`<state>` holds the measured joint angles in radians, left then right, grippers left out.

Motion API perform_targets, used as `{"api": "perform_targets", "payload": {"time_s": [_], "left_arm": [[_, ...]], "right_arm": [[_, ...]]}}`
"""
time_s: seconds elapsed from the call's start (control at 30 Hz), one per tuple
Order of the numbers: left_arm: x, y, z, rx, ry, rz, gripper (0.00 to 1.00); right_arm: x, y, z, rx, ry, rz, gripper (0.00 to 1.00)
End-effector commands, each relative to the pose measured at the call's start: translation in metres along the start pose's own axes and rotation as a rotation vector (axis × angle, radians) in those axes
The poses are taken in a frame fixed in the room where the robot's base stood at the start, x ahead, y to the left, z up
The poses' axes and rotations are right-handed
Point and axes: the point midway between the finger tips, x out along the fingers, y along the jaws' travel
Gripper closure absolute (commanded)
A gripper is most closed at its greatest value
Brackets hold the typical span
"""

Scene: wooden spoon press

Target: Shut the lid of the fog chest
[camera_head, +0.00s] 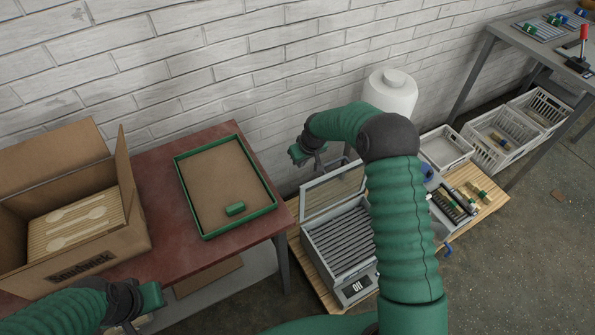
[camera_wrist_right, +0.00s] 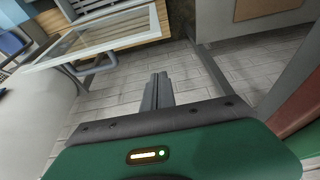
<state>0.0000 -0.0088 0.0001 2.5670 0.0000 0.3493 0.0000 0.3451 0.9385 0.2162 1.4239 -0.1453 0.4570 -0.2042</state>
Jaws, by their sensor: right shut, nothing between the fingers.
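The fog chest (camera_head: 309,249) is a grey box with dark slats inside and a small display on its front. Its glazed lid (camera_head: 333,193) stands raised at the back edge, so the chest is open. The lid also shows at upper left in the right wrist view (camera_wrist_right: 105,38), with a handle bar beside it. My right gripper (camera_head: 319,165) is behind and above the lid in the head view. Its fingers (camera_wrist_right: 157,80) are shut and empty, apart from the lid. My left gripper (camera_head: 130,322) is at the bottom left, partly cut off; its finger state is unclear.
The chest stands on a low wooden pallet (camera_head: 486,185) with a tool tray to its right. A white tank (camera_head: 390,92) is behind. A red table (camera_head: 165,170) at left holds a green-rimmed tray (camera_head: 225,180) and a cardboard box (camera_head: 130,240). My right arm hides part of the chest.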

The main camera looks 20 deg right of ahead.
Motion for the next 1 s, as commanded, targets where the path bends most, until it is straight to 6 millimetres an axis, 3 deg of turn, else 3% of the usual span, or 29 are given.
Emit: {"api": "perform_targets", "payload": {"time_s": [0.17, 0.6, 0.8, 1.0], "left_arm": [[0.004, 0.000, 0.001, 0.000, 0.000, 0.000, 1.00], [0.030, 0.000, 0.005, 0.000, -0.003, 0.000, 1.00], [0.027, 0.000, 0.004, 0.000, -0.002, 0.000, 1.00], [0.027, 0.000, 0.005, 0.000, -0.002, 0.000, 1.00]], "right_arm": [[0.012, 0.000, 0.001, -0.001, -0.001, -0.001, 1.00], [0.107, -0.001, 0.002, 0.000, -0.002, -0.001, 1.00], [0.090, 0.000, 0.028, 0.000, -0.001, 0.000, 1.00], [0.087, 0.000, 0.037, 0.000, 0.000, 0.000, 1.00]]}}
